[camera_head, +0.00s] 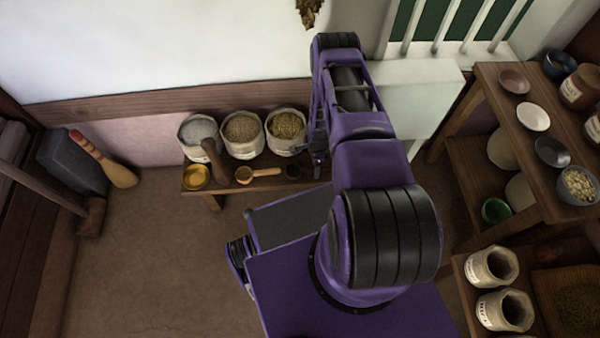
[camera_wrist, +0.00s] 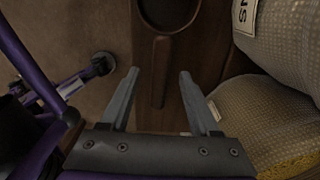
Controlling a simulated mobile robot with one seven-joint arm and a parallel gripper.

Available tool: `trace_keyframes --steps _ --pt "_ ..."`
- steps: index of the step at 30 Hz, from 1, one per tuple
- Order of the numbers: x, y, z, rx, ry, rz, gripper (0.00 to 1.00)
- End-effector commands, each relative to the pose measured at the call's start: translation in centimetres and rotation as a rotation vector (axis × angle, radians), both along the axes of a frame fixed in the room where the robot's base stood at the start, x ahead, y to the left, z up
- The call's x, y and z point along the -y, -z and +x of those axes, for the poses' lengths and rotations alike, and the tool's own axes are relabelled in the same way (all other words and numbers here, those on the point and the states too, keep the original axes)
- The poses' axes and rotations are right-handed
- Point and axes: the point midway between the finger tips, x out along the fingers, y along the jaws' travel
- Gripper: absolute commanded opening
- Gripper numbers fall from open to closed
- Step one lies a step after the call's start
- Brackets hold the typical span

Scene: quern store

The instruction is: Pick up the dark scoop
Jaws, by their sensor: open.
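The dark scoop (camera_wrist: 160,75) lies on the wooden bench (camera_wrist: 205,65) in the wrist view, its round bowl partly cut off by the top edge and its handle pointing down towards my gripper. My gripper (camera_wrist: 158,74) is open and empty, with one finger on each side of the handle in the picture. I cannot tell how high the fingers are above it.
Cloth sacks of grain (camera_head: 241,132) stand along the back of the bench, close to the fingers' right side in the wrist view.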

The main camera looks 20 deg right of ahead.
Motion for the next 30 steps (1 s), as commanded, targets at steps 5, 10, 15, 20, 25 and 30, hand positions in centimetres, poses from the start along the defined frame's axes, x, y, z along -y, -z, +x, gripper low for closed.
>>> trace_keyframes --steps 5,10,15,20,25,30 --pt "0.01 0.19 0.05 0.001 0.001 0.0 0.62" --pt "0.01 0.18 0.04 0.001 0.001 0.0 0.46" --pt "0.01 0.17 0.03 0.001 0.001 0.0 0.16" --pt "0.01 0.17 0.03 0.0 0.001 0.0 0.0" --pt "0.01 0.16 0.04 0.001 0.001 0.0 0.0" --pt "0.02 0.06 0.05 0.001 0.001 0.0 0.0"
